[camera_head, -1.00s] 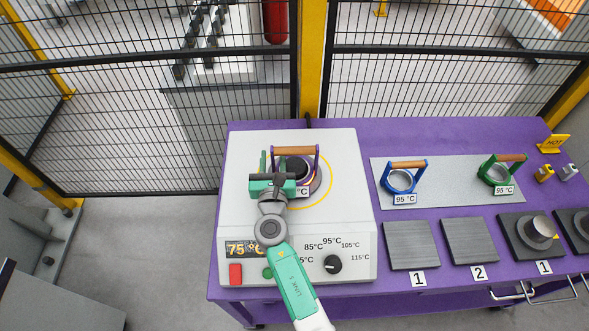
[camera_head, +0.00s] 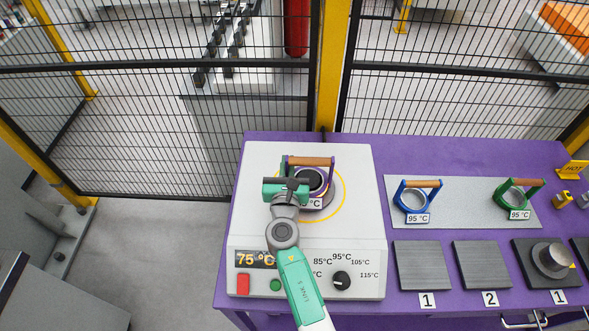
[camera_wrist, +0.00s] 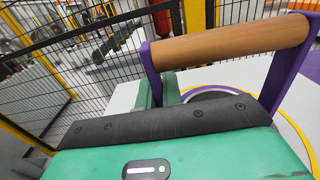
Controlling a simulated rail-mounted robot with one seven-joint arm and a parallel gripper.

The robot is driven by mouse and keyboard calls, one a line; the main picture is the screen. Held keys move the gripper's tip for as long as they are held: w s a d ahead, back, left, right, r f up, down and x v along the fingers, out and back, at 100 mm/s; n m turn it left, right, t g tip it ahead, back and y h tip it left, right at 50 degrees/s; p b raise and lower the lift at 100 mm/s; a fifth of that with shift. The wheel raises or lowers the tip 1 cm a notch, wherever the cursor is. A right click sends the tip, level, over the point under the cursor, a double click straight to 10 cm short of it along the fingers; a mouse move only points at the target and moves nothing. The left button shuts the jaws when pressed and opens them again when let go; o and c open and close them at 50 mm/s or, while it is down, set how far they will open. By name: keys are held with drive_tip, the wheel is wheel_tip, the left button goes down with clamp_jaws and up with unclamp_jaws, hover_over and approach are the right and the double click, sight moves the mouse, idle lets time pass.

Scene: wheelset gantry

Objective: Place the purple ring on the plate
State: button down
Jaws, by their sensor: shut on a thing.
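The purple ring (camera_head: 325,181), with a wooden handle (camera_head: 311,161), is over the dark centre of the heater's pale top. I cannot tell whether it rests there or is slightly raised. Its tag is partly hidden. My gripper (camera_head: 285,172) is shut on the ring's left side, by its purple upright. In the wrist view a green finger (camera_wrist: 150,92) is against that upright, under the wooden handle (camera_wrist: 230,42). The heater (camera_head: 262,160) has a yellow circle and reads 75 °C. Two square grey plates, plate 1 (camera_head: 422,265) and plate 2 (camera_head: 482,265), are bare.
A blue ring (camera_head: 414,199) and a green ring (camera_head: 517,195) stand on a grey mat (camera_head: 463,190), each tagged 95 °C. A dark block with a metal cylinder (camera_head: 551,259) is right of plate 2. A black mesh fence (camera_head: 150,130) runs behind the purple table (camera_head: 460,150).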

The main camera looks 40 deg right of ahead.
wheel_tip(320, 180, up, 9)
drive_tip(key=p, duration=0.4)
drive_tip(key=shift+p, duration=0.4)
